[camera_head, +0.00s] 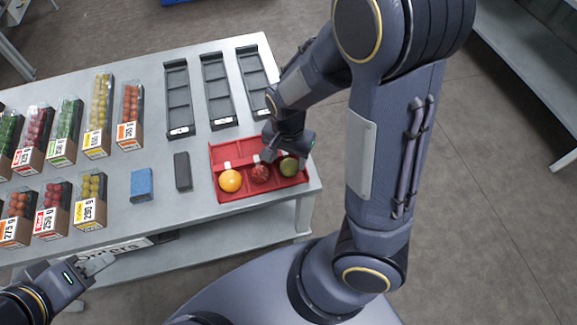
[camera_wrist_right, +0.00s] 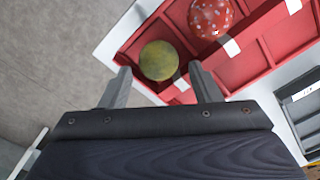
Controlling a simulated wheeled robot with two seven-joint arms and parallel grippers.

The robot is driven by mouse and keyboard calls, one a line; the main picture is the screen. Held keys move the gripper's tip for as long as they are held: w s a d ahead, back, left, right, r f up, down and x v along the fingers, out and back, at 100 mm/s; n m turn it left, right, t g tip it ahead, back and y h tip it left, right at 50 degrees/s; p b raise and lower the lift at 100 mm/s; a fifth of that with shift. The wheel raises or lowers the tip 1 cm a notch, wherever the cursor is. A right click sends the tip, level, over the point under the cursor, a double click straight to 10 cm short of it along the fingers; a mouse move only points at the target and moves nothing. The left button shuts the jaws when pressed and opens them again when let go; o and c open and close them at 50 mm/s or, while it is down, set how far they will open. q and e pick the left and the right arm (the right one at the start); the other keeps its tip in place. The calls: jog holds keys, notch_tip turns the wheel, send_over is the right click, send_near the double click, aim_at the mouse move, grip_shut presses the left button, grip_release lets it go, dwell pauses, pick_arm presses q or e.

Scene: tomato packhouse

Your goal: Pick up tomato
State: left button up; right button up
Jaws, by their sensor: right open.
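A red compartment tray (camera_head: 240,194) sits at the table's right end. In its front row are an orange tomato (camera_head: 230,181), a speckled red tomato (camera_head: 260,173) and a green tomato (camera_head: 289,166). My right gripper (camera_head: 268,156) is over the tray, close to the red tomato in the head view. In the right wrist view my right gripper (camera_wrist_right: 160,72) is open and empty. The green tomato (camera_wrist_right: 159,60) shows between and just beyond its fingertips, and the speckled red tomato (camera_wrist_right: 210,17) is further off. My left gripper (camera_head: 97,263) is by the table's front edge; its finger gap is unclear.
Three dark empty trays (camera_head: 217,90) lie behind the red tray. A blue block (camera_head: 141,184) and a dark block (camera_head: 183,171) lie left of it. Several labelled packs of small tomatoes (camera_head: 90,200) fill the table's left part. Floor is open right of the table.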

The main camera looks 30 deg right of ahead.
aim_at(290, 162)
jog(key=f, duration=0.4)
jog(key=shift+d+b, duration=0.2)
jog(key=shift+b, duration=0.1)
jog(key=shift+r, duration=0.1)
jog(key=c, duration=0.5)
